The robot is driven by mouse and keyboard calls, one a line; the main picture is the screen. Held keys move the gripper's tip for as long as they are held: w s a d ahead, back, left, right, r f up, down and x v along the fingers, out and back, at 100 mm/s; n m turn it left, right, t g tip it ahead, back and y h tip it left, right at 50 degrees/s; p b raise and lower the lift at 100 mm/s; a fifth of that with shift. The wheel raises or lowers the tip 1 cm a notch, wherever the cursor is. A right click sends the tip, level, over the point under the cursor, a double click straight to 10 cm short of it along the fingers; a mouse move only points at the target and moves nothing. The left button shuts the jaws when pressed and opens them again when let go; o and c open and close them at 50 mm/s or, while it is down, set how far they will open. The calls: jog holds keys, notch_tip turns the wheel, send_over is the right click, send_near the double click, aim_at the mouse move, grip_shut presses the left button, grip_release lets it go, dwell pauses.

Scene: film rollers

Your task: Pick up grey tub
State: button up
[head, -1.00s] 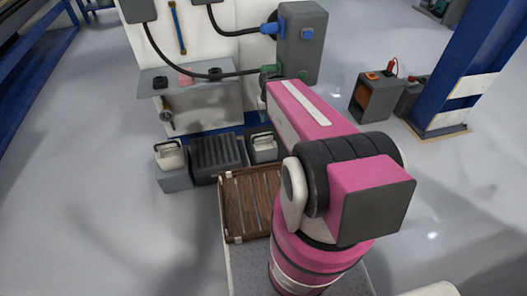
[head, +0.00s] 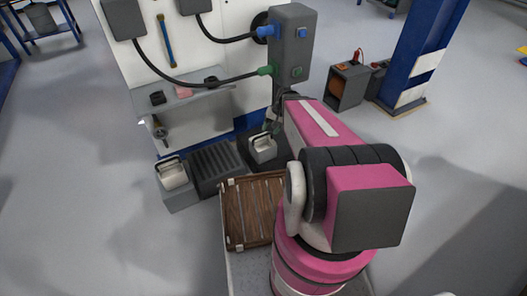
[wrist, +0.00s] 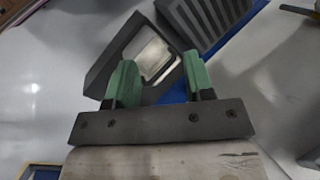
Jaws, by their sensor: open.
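A pale grey tub with a dark handle (head: 263,149) stands in a dark bin to the right of a ribbed dark box in the head view. In the wrist view the pale tub (wrist: 155,58) sits inside its dark bin, just beyond my gripper and roughly between the fingers. My gripper (wrist: 153,80) is open, its green fingers apart with nothing clasped. In the head view it is mostly hidden behind my pink arm. A second, similar pale tub (head: 173,175) sits in the grey bin at the left.
The ribbed dark box (head: 217,168) stands between the two tubs and also shows in the wrist view (wrist: 205,18). A white panel with a shelf (head: 180,98) and hoses rises close behind. A wooden slatted crate (head: 250,210) lies nearer me. Floor on the left is clear.

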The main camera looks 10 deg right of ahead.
jog(key=w+d+f+m+t+y, duration=0.2)
jog(key=w+d+f+m+y, duration=0.15)
jog(key=w+f, duration=0.45)
jog(key=m+t+y, duration=0.3)
jog(key=m+y, duration=0.1)
jog(key=y, duration=0.1)
send_near(268, 134)
jog(key=shift+n+h, duration=0.25)
jog(key=x, duration=1.1)
jog(key=shift+a+r, duration=0.1)
jog(key=shift+s, duration=0.1)
grip_shut()
